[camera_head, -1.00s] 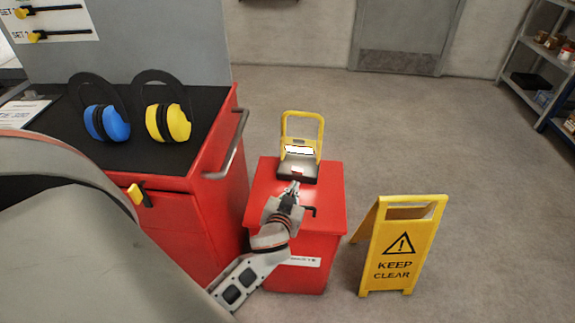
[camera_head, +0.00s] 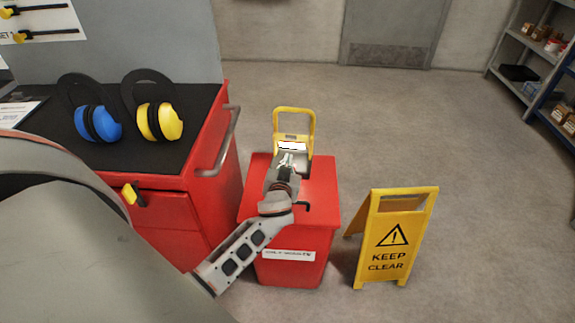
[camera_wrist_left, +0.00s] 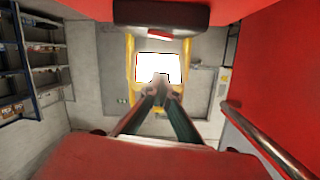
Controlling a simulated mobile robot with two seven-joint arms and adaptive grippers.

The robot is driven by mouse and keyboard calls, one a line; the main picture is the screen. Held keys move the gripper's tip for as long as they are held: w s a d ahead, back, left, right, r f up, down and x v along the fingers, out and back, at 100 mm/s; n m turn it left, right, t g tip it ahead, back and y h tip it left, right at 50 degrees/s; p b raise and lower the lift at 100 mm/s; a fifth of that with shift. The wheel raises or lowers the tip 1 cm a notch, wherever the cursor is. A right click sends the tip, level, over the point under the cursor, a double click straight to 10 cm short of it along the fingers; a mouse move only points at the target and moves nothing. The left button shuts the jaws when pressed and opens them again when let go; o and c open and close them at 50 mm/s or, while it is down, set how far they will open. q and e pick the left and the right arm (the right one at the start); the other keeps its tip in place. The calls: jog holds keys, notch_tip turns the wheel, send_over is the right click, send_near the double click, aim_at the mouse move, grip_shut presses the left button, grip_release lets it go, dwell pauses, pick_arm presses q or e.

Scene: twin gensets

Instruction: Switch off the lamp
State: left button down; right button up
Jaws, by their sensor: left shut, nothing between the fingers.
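The lamp (camera_head: 293,146) stands upright on a red cabinet (camera_head: 322,196). It has a yellow frame, a dark base and a bright white panel, so it is lit. My left gripper (camera_head: 287,160) is shut and empty. Its tips point at the lamp, just in front of the panel, and cover part of the base. In the left wrist view the lit panel (camera_wrist_left: 158,66) lies behind the fingertips (camera_wrist_left: 161,80), and the dark base (camera_wrist_left: 160,14) is at the top. I cannot tell whether the tips touch the lamp. My right gripper is not in view.
A red workbench (camera_head: 165,215) with blue ear defenders (camera_head: 98,123) and yellow ear defenders (camera_head: 160,122) stands at left. A yellow "Keep clear" sign (camera_head: 397,240) stands right of the cabinet. Shelves (camera_head: 528,75) are at far right. The floor between is clear.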

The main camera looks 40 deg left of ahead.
pick_arm(q)
jog(key=x, duration=0.3)
jog(key=shift+w+a+f, duration=0.1)
jog(key=shift+w+a, duration=0.05)
jog(key=shift+w, duration=0.05)
notch_tip(320, 180, down, 3)
jog(key=shift+s+a+r+b, duration=0.1)
jog(key=shift+s+b, duration=0.1)
jog(key=shift+b, duration=0.4)
jog(key=shift+f, duration=0.6)
